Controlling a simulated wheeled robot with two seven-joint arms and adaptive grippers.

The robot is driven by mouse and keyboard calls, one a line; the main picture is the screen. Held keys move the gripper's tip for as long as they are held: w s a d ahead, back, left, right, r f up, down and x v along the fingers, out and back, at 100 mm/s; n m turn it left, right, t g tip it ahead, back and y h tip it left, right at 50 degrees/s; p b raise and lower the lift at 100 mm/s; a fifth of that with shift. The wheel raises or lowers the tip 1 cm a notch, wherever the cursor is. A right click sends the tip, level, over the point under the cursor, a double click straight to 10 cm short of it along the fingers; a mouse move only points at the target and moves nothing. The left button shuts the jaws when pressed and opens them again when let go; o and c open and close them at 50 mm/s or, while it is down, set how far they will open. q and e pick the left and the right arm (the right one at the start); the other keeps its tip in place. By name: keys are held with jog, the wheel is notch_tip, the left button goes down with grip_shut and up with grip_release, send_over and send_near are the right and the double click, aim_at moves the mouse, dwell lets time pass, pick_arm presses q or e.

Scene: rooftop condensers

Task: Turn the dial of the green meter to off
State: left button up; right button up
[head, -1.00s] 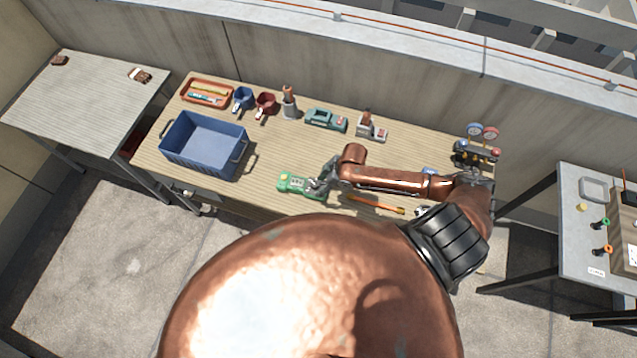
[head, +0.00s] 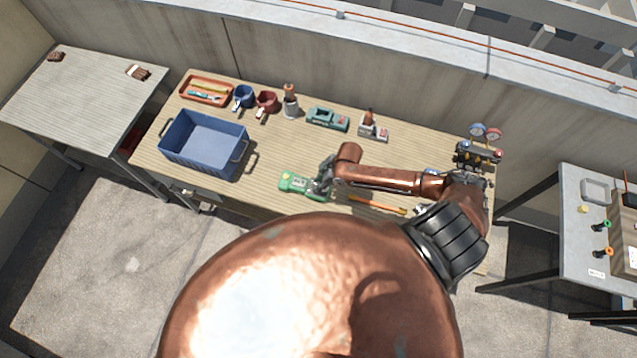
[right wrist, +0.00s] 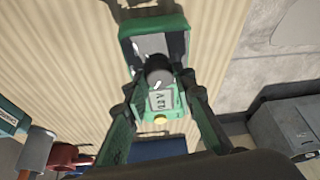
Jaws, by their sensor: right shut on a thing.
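The green meter (head: 291,182) lies on the wooden workbench near its front edge. My right gripper (head: 319,186) is over the meter's right part, hiding the dial in the head view. In the right wrist view, the dark round dial (right wrist: 158,70) with a white mark sits between my fingertips, and the gripper is shut on it. The white mark points toward the display side, slightly left. The meter's display (right wrist: 162,98) shows digits and a V, with a yellow button beyond it. My left gripper is not in view.
A blue bin (head: 205,143) stands left of the meter. An orange-handled tool (head: 377,205) lies to its right, under my arm. Behind are an orange tray (head: 206,90), blue and red mugs, a teal device (head: 327,118) and a gauge set (head: 480,150). The bench middle is fairly clear.

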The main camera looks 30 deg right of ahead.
jog(key=shift+w+r, duration=0.1)
jog(key=shift+w, duration=0.1)
grip_shut()
jog(key=shift+n, duration=0.5)
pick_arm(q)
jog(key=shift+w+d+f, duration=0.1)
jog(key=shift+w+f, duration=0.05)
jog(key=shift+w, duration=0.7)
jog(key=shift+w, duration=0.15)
pick_arm(e)
jog(key=shift+d+y, duration=0.1)
jog(key=shift+y, duration=0.2)
jog(key=shift+n, duration=0.3)
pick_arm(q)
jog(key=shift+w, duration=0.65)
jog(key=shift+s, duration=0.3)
pick_arm(e)
jog(key=o, duration=1)
grip_release()
